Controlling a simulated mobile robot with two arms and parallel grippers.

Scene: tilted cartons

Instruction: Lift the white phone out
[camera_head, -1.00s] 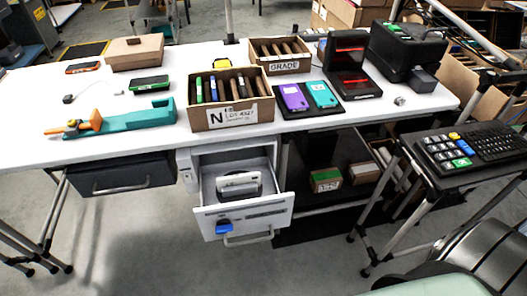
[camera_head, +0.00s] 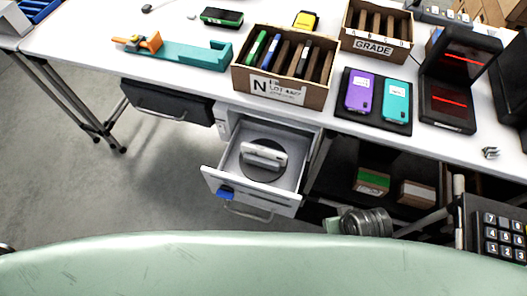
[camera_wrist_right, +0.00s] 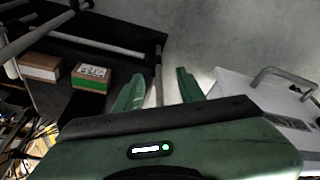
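A white phone (camera_head: 263,155) lies in the open white drawer (camera_head: 287,203) below the table, on a dark round pad (camera_head: 258,174). The drawer front carries a blue piece (camera_head: 226,193) and a bar handle. In the right wrist view my right gripper (camera_wrist_right: 159,74) has its two green fingers apart, with nothing between them. The drawer's front (camera_wrist_right: 285,100) and handle show to the right of the fingers there, apart from them. The phone is not visible in that view. My left gripper is not in view.
On the white table (camera_head: 75,35) above stand a carton of phones marked N (camera_head: 280,92), a teal holder (camera_head: 190,54), and a dark tray with purple and teal phones (camera_head: 374,97). A keypad (camera_head: 503,238) is at lower right.

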